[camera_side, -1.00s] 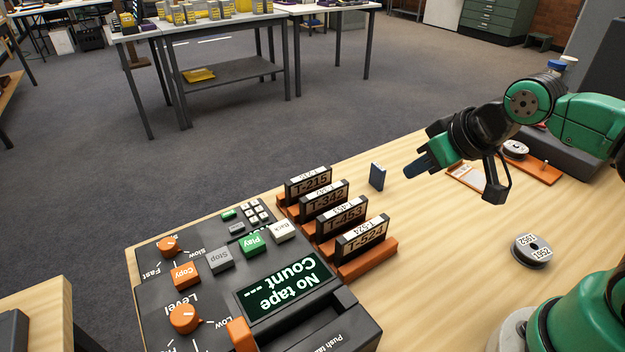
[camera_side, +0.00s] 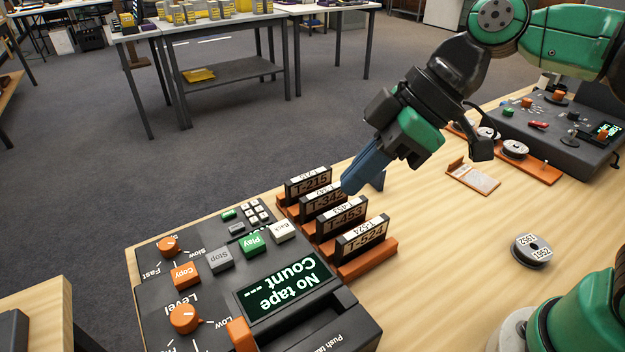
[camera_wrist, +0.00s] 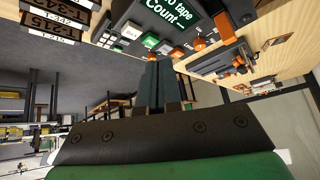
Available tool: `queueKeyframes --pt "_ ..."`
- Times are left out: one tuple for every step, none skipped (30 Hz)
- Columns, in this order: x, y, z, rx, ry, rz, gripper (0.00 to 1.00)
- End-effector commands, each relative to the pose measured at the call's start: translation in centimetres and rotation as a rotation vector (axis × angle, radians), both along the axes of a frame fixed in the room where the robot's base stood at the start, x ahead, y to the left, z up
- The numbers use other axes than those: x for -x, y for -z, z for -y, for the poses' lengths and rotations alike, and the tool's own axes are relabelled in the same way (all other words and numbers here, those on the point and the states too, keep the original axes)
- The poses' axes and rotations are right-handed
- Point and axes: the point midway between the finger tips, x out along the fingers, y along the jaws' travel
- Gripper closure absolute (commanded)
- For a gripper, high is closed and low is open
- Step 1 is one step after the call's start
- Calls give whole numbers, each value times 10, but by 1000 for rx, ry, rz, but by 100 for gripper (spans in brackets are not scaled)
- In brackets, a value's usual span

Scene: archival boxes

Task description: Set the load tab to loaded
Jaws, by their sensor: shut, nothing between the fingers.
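The tape machine (camera_side: 210,335) stands at the front left, its screen (camera_side: 283,294) reading "No tape" and "Count ---". The orange tab (camera_side: 241,334) at its front edge is partly cut by the frame; lettering starting "Push" is beside it, and I cannot tell which part is the load tab. Several tapes, among them T-524 (camera_side: 362,240) and T-453 (camera_side: 345,215), stand upright in orange holders. My gripper (camera_side: 352,184) is shut and empty, above and beside the tapes at their right. In the wrist view its fingers (camera_wrist: 161,82) point toward the machine's screen (camera_wrist: 172,12).
A reel (camera_side: 531,250) lies on the table at the right. A second machine (camera_side: 560,125) and a tray of reels (camera_side: 515,150) stand at the back right. The table between the tapes and the reel is clear.

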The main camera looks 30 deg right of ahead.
Motion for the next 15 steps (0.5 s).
queueKeyframes --pt "6 -10 -17 -24 -126 11 100" --pt "10 -16 -26 -40 -200 22 100" --pt "16 -24 -37 -61 -291 36 100" --pt "20 -29 -44 -78 -352 48 100" --pt "23 -34 -50 -93 -406 60 100" --pt "27 -39 -57 -111 -469 74 100" --pt "30 -43 -62 -124 -508 83 100" --pt "32 -46 -65 -134 -540 92 100" --pt "35 -49 -69 -145 -573 102 100" --pt "36 -51 -71 -152 -592 108 100" --pt "37 -52 -72 -157 -606 112 100" --pt "38 -53 -73 -161 -617 115 100" --pt "38 -54 -73 -162 -621 117 100" --pt "39 -54 -73 -163 -623 118 100" --pt "38 -54 -73 -163 -623 118 100"
